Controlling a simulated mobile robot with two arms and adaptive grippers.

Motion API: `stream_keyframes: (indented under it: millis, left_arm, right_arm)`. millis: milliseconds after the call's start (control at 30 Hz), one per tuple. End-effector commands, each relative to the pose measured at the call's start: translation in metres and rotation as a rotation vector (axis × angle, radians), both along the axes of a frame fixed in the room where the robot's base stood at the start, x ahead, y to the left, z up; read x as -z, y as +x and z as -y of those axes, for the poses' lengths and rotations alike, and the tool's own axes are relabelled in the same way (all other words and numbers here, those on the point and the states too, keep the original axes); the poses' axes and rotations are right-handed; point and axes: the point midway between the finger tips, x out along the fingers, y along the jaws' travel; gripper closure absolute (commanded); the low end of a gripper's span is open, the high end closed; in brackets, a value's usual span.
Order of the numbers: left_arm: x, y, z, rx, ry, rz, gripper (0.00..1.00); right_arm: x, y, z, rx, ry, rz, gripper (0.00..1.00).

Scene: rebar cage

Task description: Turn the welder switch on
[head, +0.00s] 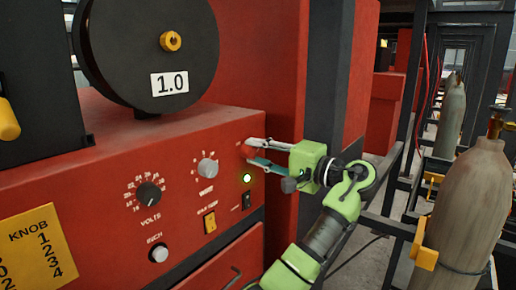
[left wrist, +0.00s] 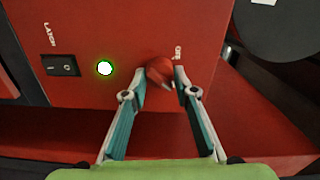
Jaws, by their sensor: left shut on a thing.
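The red welder switch knob (left wrist: 159,72) sits on the front of the red welder panel (head: 110,160), with a small "OFF" label beside it in the left wrist view. In the head view, the knob is mostly hidden by my fingertips. My left gripper (head: 250,153) reaches the panel from the right, with its fingers on either side of the knob. In the left wrist view, the gripper (left wrist: 159,76) is shut on the knob, one fingertip at each side. A lit green lamp (head: 246,177) is just below the knob in the head view. My right gripper is not in view.
A black rocker switch (left wrist: 61,65) marked "LATCH" and a yellow switch (head: 210,222) are near the lamp. Dials, including the volts knob (head: 149,194), are farther left. A black wire spool (head: 150,45) stands above. Gas cylinders (head: 470,205) and dark frames are at right.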

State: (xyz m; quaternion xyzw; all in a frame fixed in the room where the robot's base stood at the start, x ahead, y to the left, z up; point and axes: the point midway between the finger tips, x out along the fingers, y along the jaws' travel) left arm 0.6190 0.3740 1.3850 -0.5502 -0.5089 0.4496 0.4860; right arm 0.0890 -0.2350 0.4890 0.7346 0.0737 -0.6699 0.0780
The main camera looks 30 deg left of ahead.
Motion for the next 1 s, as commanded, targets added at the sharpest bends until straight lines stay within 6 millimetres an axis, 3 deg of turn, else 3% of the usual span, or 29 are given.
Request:
stream_keyframes:
  millis: [300, 833, 867, 900, 1000]
  left_arm:
    - [-0.0008, 0.0005, 0.0002, 0.002, 0.010, -0.117, 0.95]
    - [0.0002, 0.0005, 0.0001, 0.002, 0.012, -0.140, 0.95]
    - [0.0002, 0.0005, 0.0001, 0.002, 0.012, -0.139, 0.71]
    - [0.0002, 0.0005, 0.0001, 0.002, 0.012, -0.139, 0.61]
    - [0.0002, 0.0004, 0.0001, 0.002, 0.012, -0.139, 0.57]
  right_arm:
    - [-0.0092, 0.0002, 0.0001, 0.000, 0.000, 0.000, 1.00]
    - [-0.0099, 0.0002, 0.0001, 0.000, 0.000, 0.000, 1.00]
    - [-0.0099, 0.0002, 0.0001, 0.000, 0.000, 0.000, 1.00]
    - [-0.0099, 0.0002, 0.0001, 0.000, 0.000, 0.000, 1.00]
    - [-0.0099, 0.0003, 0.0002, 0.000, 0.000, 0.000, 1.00]
